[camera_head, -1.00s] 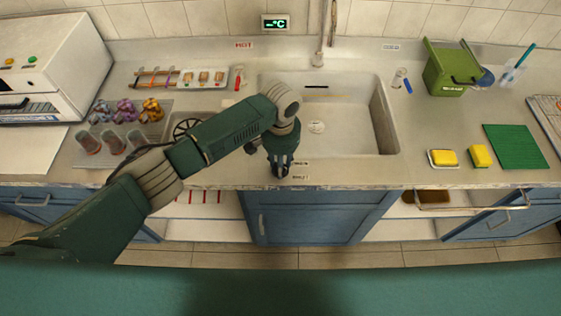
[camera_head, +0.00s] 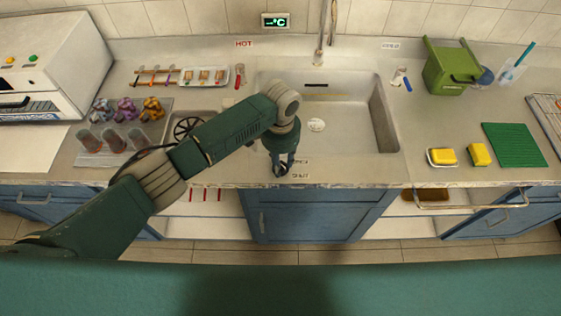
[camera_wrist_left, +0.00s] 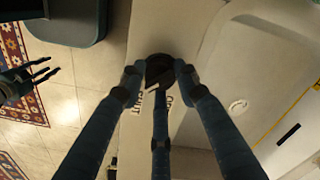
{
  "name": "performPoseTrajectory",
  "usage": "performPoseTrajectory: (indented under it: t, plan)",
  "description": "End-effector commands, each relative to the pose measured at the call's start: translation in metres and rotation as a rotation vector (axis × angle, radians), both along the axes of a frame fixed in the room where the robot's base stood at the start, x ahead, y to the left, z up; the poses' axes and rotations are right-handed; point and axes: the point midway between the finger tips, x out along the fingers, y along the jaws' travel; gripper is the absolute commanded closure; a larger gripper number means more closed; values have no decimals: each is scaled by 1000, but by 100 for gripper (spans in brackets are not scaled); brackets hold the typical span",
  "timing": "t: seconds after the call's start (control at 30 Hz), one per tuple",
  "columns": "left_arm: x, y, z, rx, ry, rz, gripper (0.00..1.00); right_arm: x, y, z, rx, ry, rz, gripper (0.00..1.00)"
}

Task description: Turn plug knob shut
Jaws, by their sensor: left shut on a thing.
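The plug knob (camera_wrist_left: 159,68) is a small dark round knob on the counter's front strip, between the sink and the counter edge. My left gripper (camera_head: 281,170) points down at it in the head view. In the left wrist view the fingers of my left gripper (camera_wrist_left: 158,76) are closed around the knob's sides. A light mark shows on the knob's top. The labels SHUT (camera_wrist_left: 140,107) and OPEN (camera_wrist_left: 168,102) are printed beside it. In the head view the gripper mostly hides the knob. My right gripper (camera_wrist_left: 42,76) shows over the floor in the wrist view, its fingers spread and empty.
The sink (camera_head: 335,130) lies behind the knob, with its drain (camera_head: 316,125) visible. The tap (camera_head: 320,45) stands at the back. A soap dish (camera_head: 430,160), a yellow sponge (camera_head: 480,154) and a green mat (camera_head: 515,145) lie to the right.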

Motion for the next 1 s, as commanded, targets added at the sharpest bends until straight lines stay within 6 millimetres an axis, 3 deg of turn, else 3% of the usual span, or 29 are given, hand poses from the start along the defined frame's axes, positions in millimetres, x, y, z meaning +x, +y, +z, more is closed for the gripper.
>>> performPoseTrajectory:
  t: [0.03, 0.07, 0.13, 0.53, 1.0]
  plan:
    - [1, 0, 0, 1, -2, -1, 95, 0, 0, 0, 0, 0, 0, 60]
    - [1, 0, 0, 1, -3, -1, 63, 0, 0, 0, 0, 0, 0, 60]
    - [1, 0, 0, 1, -2, -1, 50, 0, 0, 0, 0, 0, 0, 60]
    - [1, 0, 9, -1, -2, 0, 50, 0, 1, 0, 1, -1, 0, 60]
    - [1, 0, 99, -1, -5, -1, 50, 0, 1, 0, 1, 0, 0, 60]
